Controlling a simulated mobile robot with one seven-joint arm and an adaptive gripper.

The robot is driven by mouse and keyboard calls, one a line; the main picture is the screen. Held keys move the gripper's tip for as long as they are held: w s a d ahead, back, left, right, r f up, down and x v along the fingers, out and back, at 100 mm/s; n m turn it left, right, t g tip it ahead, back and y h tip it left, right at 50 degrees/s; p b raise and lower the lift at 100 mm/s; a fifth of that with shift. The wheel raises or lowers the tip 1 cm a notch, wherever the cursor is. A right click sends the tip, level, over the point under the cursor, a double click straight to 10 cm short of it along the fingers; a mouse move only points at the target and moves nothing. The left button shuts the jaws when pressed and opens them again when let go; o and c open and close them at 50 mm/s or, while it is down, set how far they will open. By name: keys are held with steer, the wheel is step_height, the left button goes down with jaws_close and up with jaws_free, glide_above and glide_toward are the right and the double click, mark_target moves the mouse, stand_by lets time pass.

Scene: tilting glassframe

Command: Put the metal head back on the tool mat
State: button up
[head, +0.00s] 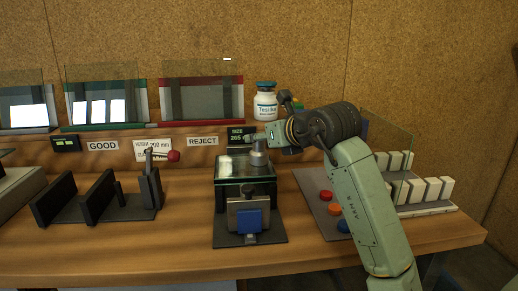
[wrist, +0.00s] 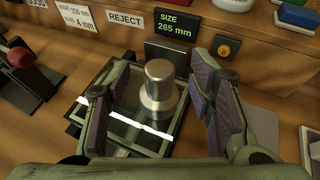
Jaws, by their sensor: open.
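The metal head (head: 258,157), a short silver cylinder with a wider base, stands upright on a glass pane (head: 233,164) over the dark fixture. The wrist view shows it (wrist: 159,88) between the fingers of my gripper (wrist: 150,92). The fingers are spread wide, with gaps on both sides of the metal head. In the head view my gripper (head: 263,138) reaches in from the right at the height of the metal head's top. A grey mat (head: 309,182), apparently the tool mat, lies right of the fixture, partly hidden by my arm.
Red, orange and blue round pieces lie on the grey mat. A size display (wrist: 175,25) stands behind the fixture, and a white bottle (head: 265,103) is on the shelf. Black uprights and a red-knobbed lever (head: 173,156) stand left. White blocks (head: 432,190) stand in a rack right.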

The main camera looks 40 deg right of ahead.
steer(key=shift+x, duration=1.35)
steer(key=shift+c, duration=0.5)
jaws_close()
steer(key=shift+r, duration=0.1)
